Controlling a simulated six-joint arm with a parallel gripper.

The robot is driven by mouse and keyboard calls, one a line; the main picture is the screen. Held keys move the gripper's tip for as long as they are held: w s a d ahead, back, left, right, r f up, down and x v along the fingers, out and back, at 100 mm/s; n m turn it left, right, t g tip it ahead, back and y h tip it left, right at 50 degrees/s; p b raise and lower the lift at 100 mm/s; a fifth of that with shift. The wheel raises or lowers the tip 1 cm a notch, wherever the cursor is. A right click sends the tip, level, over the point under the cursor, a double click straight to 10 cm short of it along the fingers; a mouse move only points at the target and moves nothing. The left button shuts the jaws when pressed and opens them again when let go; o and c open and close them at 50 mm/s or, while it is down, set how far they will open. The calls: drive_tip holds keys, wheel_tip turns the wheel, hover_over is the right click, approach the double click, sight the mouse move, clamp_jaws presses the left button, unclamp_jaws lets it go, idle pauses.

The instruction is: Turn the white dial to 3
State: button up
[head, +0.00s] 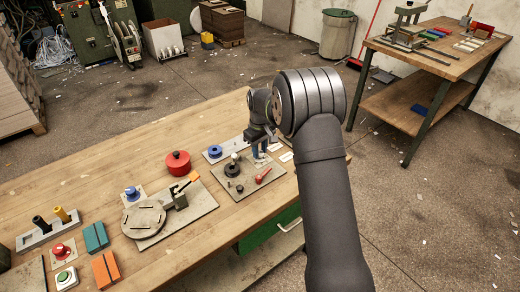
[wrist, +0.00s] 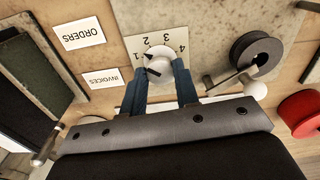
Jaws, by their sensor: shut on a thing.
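The white dial (wrist: 166,72) sits on a pale plate (wrist: 158,45) marked 1, 2, 3 and 4 in the wrist view. A dark pointer mark on the dial lies on its left side, nearest the 1, away from the 3. My gripper (wrist: 160,80) has its two blue fingers on either side of the dial, shut on it. In the head view my gripper (head: 260,147) is low at the far edge of the wooden bench, and I cannot make out the dial there.
Labels reading ORDERS (wrist: 83,34) and INVOICES (wrist: 103,77) lie left of the dial. A black spool (wrist: 256,54) and a red round object (wrist: 303,112) are to its right. The head view shows a board with a red lever (head: 263,175) and a red pot (head: 178,163) nearby.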

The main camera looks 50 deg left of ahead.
drive_tip(key=m, duration=1.4)
drive_tip(key=shift+a, duration=0.1)
drive_tip(key=shift+r, duration=0.1)
idle(0.3)
drive_tip(key=o, duration=1)
drive_tip(key=shift+s, duration=0.1)
wheel_tip(320, 180, up, 17)
drive_tip(key=shift+r, duration=0.2)
drive_tip(key=shift+f, duration=0.1)
